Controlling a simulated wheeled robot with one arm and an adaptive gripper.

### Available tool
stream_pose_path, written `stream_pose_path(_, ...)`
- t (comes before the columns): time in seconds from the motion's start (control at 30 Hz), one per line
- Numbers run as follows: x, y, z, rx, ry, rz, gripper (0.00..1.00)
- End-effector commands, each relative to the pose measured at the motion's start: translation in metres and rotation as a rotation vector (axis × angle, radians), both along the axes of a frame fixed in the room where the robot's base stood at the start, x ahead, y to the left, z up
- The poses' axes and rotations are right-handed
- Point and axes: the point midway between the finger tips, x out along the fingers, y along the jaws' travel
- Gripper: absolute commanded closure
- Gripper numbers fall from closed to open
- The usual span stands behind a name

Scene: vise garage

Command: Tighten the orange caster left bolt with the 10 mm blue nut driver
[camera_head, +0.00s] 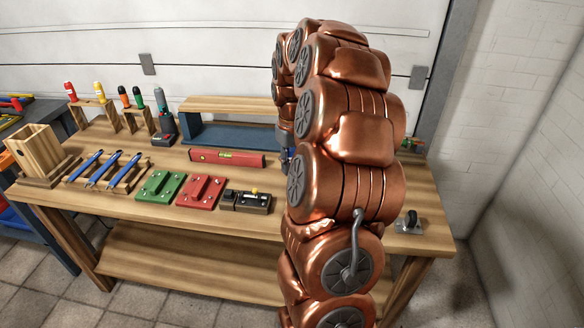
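Several blue-handled tools (104,169) lie side by side in a low wooden rack at the left front of the workbench. I cannot read any size on them, so I cannot tell which is the 10 mm nut driver. A small caster (408,222) with a dark wheel and a grey plate sits at the right end of the bench. No orange caster and no left bolt can be made out. My copper arm rises through the middle and bends over toward the bench. My gripper is hidden behind it.
The workbench (250,226) also bears a green plate (160,186), a red plate (200,192), a dark block (246,201), a red level (228,158) and a cordless drill (163,127). Screwdriver stands (93,116) and a wooden box (38,150) are at left. Bare wood shows between items.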

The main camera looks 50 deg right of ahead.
Motion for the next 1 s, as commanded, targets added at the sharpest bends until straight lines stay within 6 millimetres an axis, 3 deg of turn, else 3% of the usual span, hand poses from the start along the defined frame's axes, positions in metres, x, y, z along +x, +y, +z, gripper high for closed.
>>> stream_pose_path(0.53, 0.001, -0.001, 0.037, -0.003, -0.004, -0.001, 1.0)
stream_pose_path(1.0, 0.0, 0.0, 0.039, -0.001, -0.002, 0.0, 1.0)
